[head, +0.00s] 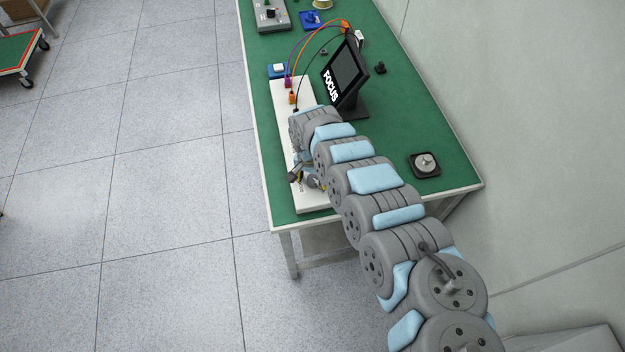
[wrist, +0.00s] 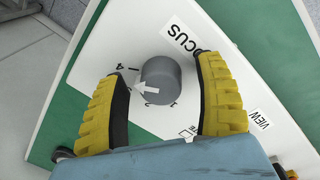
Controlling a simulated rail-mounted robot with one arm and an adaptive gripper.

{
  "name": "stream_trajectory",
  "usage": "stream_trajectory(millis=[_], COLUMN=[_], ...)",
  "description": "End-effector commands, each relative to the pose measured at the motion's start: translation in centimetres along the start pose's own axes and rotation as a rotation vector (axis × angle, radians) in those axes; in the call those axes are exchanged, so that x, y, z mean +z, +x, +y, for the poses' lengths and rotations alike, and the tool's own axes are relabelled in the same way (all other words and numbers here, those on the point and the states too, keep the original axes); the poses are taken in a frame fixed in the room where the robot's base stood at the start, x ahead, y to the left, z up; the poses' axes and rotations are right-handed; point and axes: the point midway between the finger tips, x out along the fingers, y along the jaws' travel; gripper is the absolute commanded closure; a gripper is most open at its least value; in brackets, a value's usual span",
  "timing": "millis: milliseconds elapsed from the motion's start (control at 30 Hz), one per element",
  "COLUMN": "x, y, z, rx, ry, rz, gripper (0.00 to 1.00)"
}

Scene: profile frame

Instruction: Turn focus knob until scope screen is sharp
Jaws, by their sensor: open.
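The focus knob (wrist: 162,80) is a grey cylinder on a white panel (wrist: 120,52), beside a "FOCUS" label (wrist: 183,36). A white arrow marker (wrist: 147,88) shows at its lower left, near printed scale numbers. My gripper (wrist: 164,85) is open, with one yellow finger on each side of the knob. The right finger is close to the knob; I cannot tell if it touches. In the head view my gripper (head: 308,180) is over the near end of the white panel, and my arm hides the knob. The scope screen (head: 348,66) is dark grey, in a black stand marked "FOCUS", seen at a slant.
The green table (head: 395,135) also holds a black square base with a round metal knob (head: 425,163), a small black knob (head: 380,68) and a grey box (head: 271,14) at the far end. Cables (head: 318,42) run above the panel's far end. Table space right of my arm is mostly clear.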

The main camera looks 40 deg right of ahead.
Motion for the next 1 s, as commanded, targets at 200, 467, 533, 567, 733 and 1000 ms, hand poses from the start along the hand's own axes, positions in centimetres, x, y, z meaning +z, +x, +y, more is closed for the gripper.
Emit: stream_trajectory(millis=[200, 467, 533, 567, 733, 1000], x=[-0.11, -0.1, -0.1, -0.1, -0.1, -0.04], y=[0.32, 0.3, 0.3, 0.3, 0.33, 0.31], z=[0.06, 0.06, 0.06, 0.06, 0.05, 0.09], rx=[0.001, 0.0, 0.0, 0.0, 0.0, 0.001], ry=[0.001, 0.001, 0.001, 0.001, 0.001, -0.017], rz=[0.002, 0.002, 0.002, 0.002, 0.002, 0.002], gripper=[0.3, 0.51, 0.71, 0.79, 0.96, 0.96])
